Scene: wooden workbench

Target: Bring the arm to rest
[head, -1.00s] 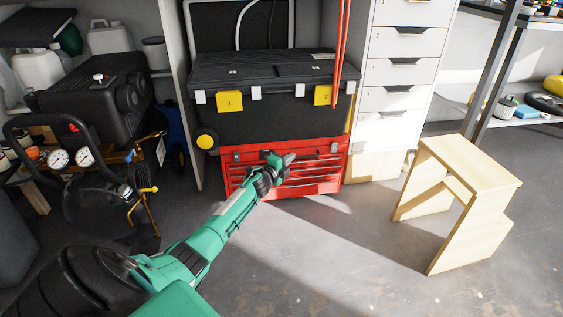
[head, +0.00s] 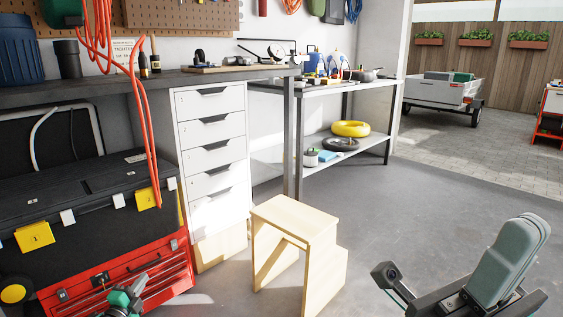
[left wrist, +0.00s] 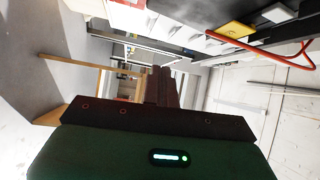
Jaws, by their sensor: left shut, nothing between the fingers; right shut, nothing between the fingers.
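My left gripper (head: 138,283) is at the bottom left of the head view, in front of the red tool chest. It is small there and cut off by the frame's lower edge. In the left wrist view its dark fingers (left wrist: 162,86) are together, with nothing between them. My right gripper (head: 524,236) is at the lower right of the head view, close to the camera. Its grey-green fingers point up and are pressed together, empty.
The red tool chest (head: 160,270) stands under a black toolbox (head: 95,205) at left. A wooden step stool (head: 295,220) stands on the floor between my grippers. White drawers (head: 212,130) and a metal shelf (head: 345,148) stand behind. Floor right of the stool is open.

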